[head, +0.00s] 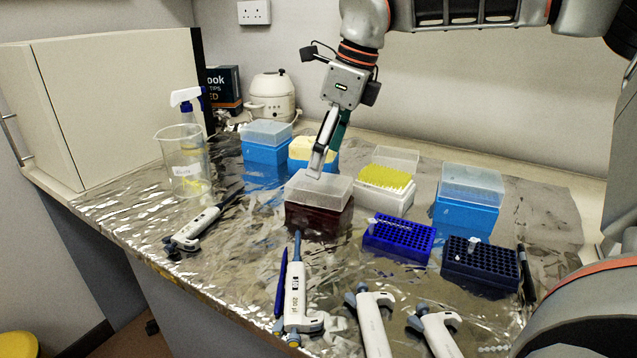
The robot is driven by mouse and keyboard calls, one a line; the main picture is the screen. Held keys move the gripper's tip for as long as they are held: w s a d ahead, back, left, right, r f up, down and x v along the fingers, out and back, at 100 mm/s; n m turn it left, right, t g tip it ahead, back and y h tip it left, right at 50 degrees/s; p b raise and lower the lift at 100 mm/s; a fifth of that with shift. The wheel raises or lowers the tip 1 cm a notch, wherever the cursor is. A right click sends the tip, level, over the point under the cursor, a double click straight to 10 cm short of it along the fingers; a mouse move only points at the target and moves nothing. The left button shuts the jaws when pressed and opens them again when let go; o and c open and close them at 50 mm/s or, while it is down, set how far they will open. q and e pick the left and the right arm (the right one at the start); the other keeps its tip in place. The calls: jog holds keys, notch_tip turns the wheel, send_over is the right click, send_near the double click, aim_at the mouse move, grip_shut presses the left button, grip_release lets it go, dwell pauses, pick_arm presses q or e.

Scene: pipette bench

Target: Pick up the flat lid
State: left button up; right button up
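A flat, frosted translucent lid (318,190) sits on a dark red box (318,219) near the middle of the bench in the head view. My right gripper (322,168) comes down from above, its fingertips at the lid's back edge. One pale finger and one dark finger show. I cannot tell whether they touch the lid or how far apart they are. Other clear lids sit on the blue box at the left (267,132) and the blue box at the right (471,184). My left gripper is not in view.
A yellow-tip rack (384,190) with a clear panel behind it stands right of the red box. Two dark blue tube racks (398,238) (480,264) are in front. Several pipettes (298,290) lie at the front. A beaker (186,163) and spray bottle (187,98) stand left.

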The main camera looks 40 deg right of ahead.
aim_at(319, 186)
jog(key=x, duration=0.6)
jog(key=shift+d+f+b, duration=0.1)
jog(key=shift+d+b, duration=0.05)
jog(key=shift+b, duration=0.15)
jog(key=shift+c, duration=0.4)
jog(key=c, duration=1)
